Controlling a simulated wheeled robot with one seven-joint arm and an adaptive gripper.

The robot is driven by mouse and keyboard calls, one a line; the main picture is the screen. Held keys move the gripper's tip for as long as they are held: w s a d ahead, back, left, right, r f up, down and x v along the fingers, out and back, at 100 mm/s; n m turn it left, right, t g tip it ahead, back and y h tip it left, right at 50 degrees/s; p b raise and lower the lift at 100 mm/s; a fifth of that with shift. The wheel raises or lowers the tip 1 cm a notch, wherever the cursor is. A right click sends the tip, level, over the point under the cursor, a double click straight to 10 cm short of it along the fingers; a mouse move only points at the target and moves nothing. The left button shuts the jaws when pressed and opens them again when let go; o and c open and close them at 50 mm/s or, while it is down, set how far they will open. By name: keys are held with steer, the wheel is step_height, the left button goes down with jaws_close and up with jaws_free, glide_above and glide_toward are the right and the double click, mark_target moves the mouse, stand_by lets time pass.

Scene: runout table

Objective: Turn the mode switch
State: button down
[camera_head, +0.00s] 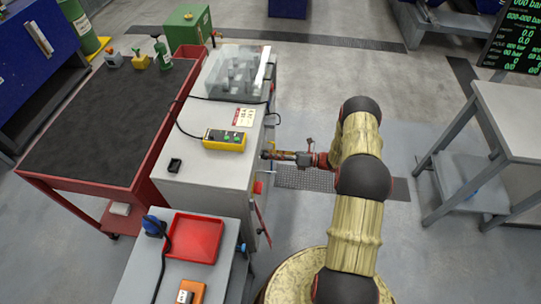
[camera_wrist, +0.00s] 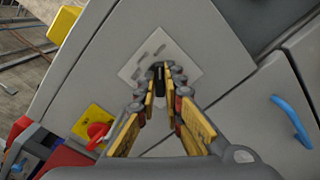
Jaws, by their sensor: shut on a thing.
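The mode switch appears to be the small dark knob (camera_wrist: 159,71) in the middle of a pale square plate (camera_wrist: 138,70) with dark markings, on the grey cabinet side. It shows in the wrist view between my fingertips. My gripper (camera_wrist: 161,84) is shut on this knob, its yellow-padded fingers on either side of it. The fingers hide part of the knob, and its pointing direction cannot be read. In the head view my gripper (camera_head: 272,154) reaches left to the right-hand face of the grey cabinet (camera_head: 200,178); the knob is hidden there.
A red rotary handle on a yellow plate (camera_wrist: 89,117) sits left of the gripper, and a blue handle (camera_wrist: 292,122) to the right. A yellow pendant (camera_head: 225,140) and a clear box (camera_head: 238,72) stand on the cabinet. A red tray (camera_head: 193,238) lies nearer.

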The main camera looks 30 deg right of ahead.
steer(key=shift+s+a+f+n+b, duration=0.1)
steer(key=shift+n+b, duration=1.65)
steer(key=shift+n, duration=2.6)
steer(key=shift+f+n+b, duration=0.1)
steer(key=shift+n+b, duration=1.65)
steer(key=shift+n, duration=2.6)
steer(key=c, duration=1.9)
jaws_free()
steer(key=shift+r, duration=0.15)
